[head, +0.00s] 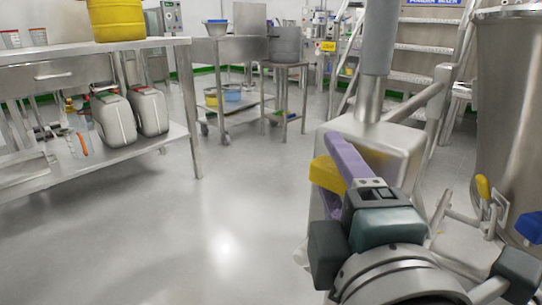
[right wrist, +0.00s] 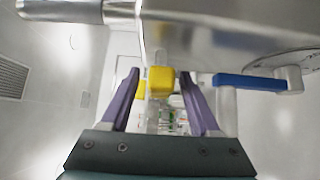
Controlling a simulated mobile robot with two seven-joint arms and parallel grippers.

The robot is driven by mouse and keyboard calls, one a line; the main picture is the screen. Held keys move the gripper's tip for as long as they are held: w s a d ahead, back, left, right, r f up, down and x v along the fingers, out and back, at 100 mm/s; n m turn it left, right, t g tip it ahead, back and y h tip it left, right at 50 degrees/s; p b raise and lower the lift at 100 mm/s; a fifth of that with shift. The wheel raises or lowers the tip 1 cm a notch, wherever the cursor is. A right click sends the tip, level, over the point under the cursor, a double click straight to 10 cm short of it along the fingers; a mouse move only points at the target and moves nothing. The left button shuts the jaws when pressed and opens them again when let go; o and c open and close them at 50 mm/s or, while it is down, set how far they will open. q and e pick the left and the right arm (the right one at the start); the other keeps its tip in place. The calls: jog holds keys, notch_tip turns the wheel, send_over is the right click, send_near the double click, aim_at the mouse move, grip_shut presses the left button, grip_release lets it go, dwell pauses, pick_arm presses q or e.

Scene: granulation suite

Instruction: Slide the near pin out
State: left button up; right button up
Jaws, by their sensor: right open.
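A yellow block-shaped grip (head: 327,174), which looks like the near pin's handle, shows beside the purple fingers of my right gripper (head: 337,158) in the head view. In the right wrist view the yellow grip (right wrist: 161,79) lies between the two open fingertips of the right gripper (right wrist: 162,75), with a gap on each side. The pin's shank is mostly hidden. A second yellow patch (right wrist: 140,89) shows behind, near the left finger; I cannot tell what it is. My left gripper is not in view.
A steel housing (right wrist: 235,30) spans the top of the right wrist view, with a blue lever (right wrist: 250,82) at right. In the head view a steel vessel (head: 510,110) stands at right, steps (head: 415,75) behind. A workbench (head: 95,52) stands left; the middle floor is clear.

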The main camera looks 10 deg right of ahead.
jog(key=shift+c, duration=0.3)
grip_shut()
dwell(1.1)
